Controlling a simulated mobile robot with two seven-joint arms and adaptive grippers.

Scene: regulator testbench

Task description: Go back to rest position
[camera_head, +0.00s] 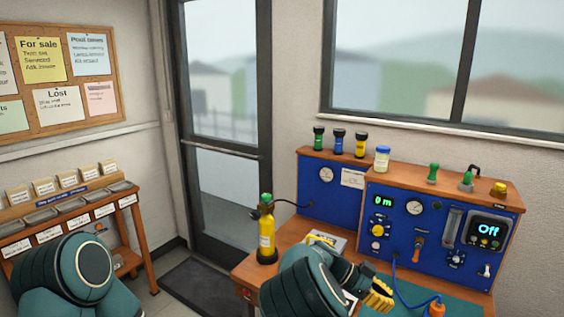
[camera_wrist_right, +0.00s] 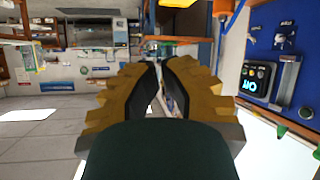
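My right gripper (camera_head: 378,292) has yellow ridged fingers and is over the front of the wooden bench, by the green mat. In the right wrist view my right gripper (camera_wrist_right: 161,66) shows its two yellow fingers with black pads. The fingertips come together, with a narrow gap farther back and no object held. The teal links of my right arm hide part of the bench front. At the lower left of the head view only a rounded teal part of my left arm shows; my left gripper is out of the picture.
A yellow cylinder with a green top (camera_head: 267,232) stands on the bench left of my right arm. A blue instrument panel (camera_head: 400,250) rises behind. An orange-and-blue tool (camera_head: 436,307) lies right of the gripper. A wooden bin rack (camera_head: 134,215) stands at left, beyond my left arm.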

